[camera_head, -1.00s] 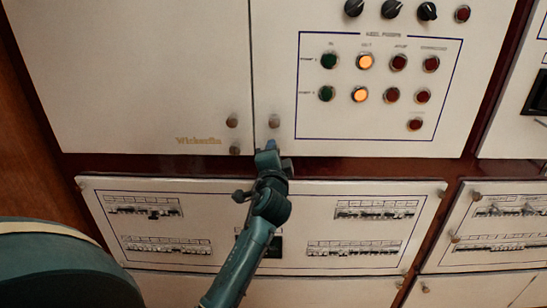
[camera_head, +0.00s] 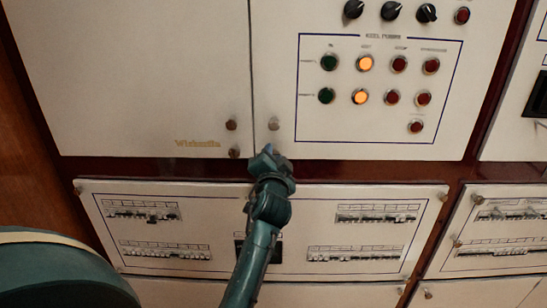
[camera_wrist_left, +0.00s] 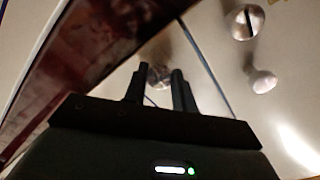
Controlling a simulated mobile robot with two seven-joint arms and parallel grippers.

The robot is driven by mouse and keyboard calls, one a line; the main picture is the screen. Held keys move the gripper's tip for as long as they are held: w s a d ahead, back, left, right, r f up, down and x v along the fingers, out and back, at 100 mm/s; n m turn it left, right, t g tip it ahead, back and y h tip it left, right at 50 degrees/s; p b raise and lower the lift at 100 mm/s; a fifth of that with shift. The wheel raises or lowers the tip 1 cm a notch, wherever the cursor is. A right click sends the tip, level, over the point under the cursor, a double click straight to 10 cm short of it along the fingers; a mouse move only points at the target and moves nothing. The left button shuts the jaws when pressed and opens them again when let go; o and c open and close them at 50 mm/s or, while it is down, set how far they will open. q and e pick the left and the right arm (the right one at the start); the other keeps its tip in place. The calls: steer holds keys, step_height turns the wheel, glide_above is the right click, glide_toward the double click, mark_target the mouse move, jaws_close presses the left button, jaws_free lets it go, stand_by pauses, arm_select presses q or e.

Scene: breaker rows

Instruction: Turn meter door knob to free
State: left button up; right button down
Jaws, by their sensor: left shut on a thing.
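The meter door knob (camera_wrist_left: 158,75) is a small metallic knob low on the right-hand cabinet door. In the left wrist view it sits between the two dark fingers of my left gripper (camera_wrist_left: 157,88). In the head view my left gripper (camera_head: 270,157) is at the door's lower left corner and hides this knob. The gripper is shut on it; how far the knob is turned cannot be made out. A round knob (camera_head: 274,124) shows just above on the same door (camera_head: 400,25). My right gripper is not in view.
The left door (camera_head: 130,70) carries a round knob (camera_head: 231,125) and a lower knob (camera_head: 235,152), slotted in the left wrist view (camera_wrist_left: 247,20). A dark wood strip (camera_head: 370,168) and a breaker panel (camera_head: 300,203) lie below. Lit buttons stand upper right.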

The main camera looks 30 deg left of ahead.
arm_select(q)
steer(key=o, duration=1)
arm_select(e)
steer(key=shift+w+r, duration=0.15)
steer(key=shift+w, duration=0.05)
arm_select(q)
steer(key=shift+s, duration=0.1)
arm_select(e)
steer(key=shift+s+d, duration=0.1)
